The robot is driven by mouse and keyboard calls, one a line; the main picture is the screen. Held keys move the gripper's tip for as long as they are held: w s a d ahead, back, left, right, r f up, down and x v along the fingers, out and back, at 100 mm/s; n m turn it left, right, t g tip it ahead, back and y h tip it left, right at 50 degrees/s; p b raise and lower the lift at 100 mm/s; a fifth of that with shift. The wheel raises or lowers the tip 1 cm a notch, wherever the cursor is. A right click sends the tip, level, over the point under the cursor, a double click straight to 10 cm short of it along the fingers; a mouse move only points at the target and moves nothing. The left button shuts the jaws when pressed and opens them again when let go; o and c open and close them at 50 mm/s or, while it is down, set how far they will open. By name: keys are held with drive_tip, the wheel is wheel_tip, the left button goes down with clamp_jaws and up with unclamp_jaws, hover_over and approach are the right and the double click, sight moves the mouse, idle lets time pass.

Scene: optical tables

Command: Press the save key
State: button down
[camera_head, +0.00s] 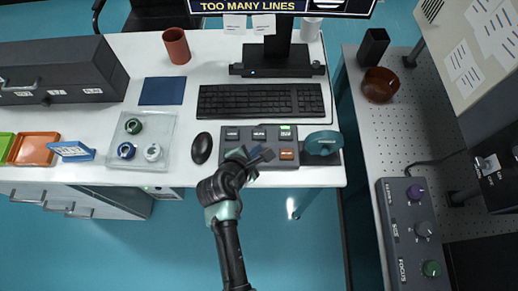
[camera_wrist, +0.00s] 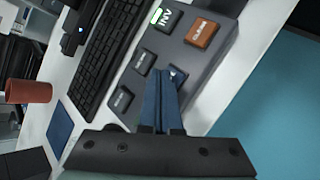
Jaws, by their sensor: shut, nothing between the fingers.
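A grey keypad (camera_head: 250,165) lies at the front of the white desk, with dark keys, a green-lit key (camera_head: 286,130) and an orange key (camera_head: 286,154). In the wrist view the lit key reads INV (camera_wrist: 165,18). The orange key (camera_wrist: 202,33) and the dark keys are too small to read surely, so I cannot tell which is the save key. My gripper (camera_head: 266,155) is shut and empty over the front row of the keypad. In the wrist view its blue fingertips (camera_wrist: 170,75) overlap a dark key (camera_wrist: 179,74) left of the orange one; contact is unclear.
A black keyboard (camera_head: 260,101) lies behind the keypad, a mouse (camera_head: 201,148) to its left and a teal round object (camera_head: 322,143) to its right. A clear tray (camera_head: 140,140) with several small round parts lies further left. A perforated table (camera_head: 400,135) stands right.

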drive_tip(key=shift+r, duration=0.3)
wheel_tip(320, 180, up, 5)
drive_tip(key=p, duration=0.6)
drive_tip(key=shift+r, duration=0.1)
idle(0.8)
